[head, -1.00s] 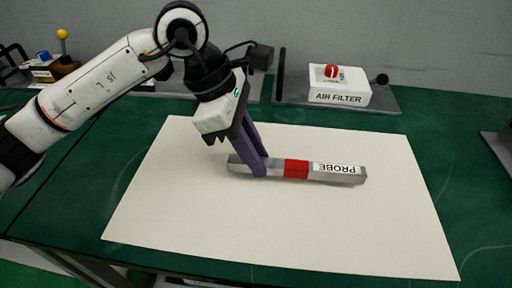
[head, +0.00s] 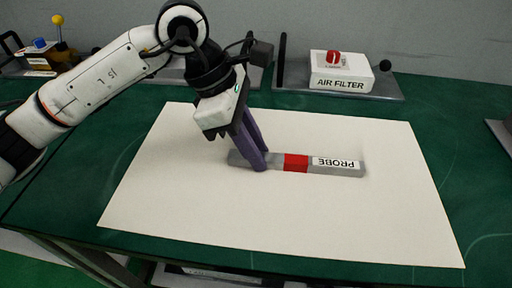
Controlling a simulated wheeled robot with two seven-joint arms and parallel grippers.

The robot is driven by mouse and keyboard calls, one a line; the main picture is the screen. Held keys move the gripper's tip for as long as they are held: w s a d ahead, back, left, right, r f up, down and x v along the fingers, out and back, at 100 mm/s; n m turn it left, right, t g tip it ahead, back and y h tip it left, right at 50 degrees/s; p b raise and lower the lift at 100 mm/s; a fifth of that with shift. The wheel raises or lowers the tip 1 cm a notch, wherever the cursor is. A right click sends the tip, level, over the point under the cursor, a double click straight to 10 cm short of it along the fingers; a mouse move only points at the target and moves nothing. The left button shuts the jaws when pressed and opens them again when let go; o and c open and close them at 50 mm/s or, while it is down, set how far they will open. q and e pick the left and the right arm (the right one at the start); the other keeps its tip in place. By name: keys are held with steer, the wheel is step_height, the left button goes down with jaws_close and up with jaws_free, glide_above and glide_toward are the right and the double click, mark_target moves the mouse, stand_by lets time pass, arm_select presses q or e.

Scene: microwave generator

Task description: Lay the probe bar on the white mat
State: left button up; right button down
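The probe bar (head: 297,163) is a grey bar with a red band and a white label reading PROBE, upside down in the picture. It lies level over the middle of the white mat (head: 300,225) and appears to rest on it or be just above it. My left gripper (head: 258,160) points down with its purple fingers around the bar's left part, apparently shut on it. The fingers hide a piece of the bar there. My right gripper is not in view.
A white AIR FILTER box (head: 341,80) with a red knob stands on a grey plate behind the mat. A device with a yellow ball (head: 58,20) stands at the back left. The green table (head: 455,140) is clear right of the mat.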

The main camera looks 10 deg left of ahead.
arm_select(q)
steer(key=o, duration=0.5)
steer(key=shift+c, duration=0.2)
steer(key=v, duration=1)
